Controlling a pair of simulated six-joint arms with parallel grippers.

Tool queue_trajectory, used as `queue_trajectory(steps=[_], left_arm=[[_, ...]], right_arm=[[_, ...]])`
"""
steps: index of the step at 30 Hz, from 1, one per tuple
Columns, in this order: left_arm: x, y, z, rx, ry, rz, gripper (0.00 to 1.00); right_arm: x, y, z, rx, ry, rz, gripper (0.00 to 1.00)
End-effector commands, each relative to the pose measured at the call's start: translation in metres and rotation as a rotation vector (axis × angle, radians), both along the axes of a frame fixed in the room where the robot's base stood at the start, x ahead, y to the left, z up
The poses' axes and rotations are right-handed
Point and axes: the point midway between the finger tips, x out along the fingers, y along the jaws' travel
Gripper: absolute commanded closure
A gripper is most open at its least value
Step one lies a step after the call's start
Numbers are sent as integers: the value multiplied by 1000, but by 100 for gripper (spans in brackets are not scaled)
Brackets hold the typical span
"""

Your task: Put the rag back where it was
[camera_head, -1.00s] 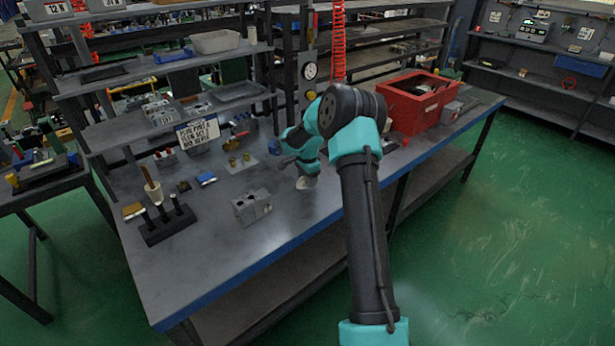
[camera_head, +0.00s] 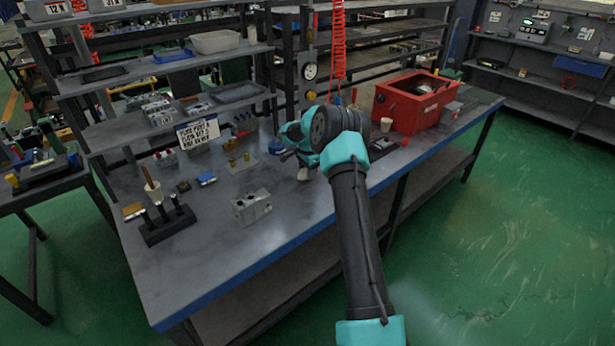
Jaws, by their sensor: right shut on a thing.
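My right gripper (camera_head: 301,165) is over the back middle of the workbench, partly hidden by my own wrist. It is shut on a small pale thing, which looks like the rag (camera_head: 303,175), just under the fingers. I cannot tell whether the rag touches the bench top. A grey metal valve block (camera_head: 252,207) with holes sits to the left, nearer the front edge. My left gripper is not in view.
A black rack (camera_head: 167,226) with upright tools stands at the left. A blue item (camera_head: 206,178), brass fittings (camera_head: 233,164) and a sign (camera_head: 198,133) are further back. A red bin (camera_head: 417,102) and a pale cup (camera_head: 386,125) are at the right.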

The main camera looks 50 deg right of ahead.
Motion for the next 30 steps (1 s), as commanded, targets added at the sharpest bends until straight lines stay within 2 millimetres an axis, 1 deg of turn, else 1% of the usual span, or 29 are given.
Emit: queue_trajectory(steps=[1,3,6,19,20,27,30], left_arm=[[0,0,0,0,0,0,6],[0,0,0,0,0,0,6],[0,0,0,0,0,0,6],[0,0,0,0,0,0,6],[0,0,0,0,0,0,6],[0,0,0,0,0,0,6],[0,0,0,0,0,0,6]], right_arm=[[-1,1,-11,3,5,1,61],[-1,1,-20,3,4,0,60],[-1,1,-29,2,3,0,60],[-1,1,-34,2,3,1,60],[-1,1,-33,1,3,1,40],[-1,1,-33,2,3,0,17],[-1,1,-33,2,3,0,16]])
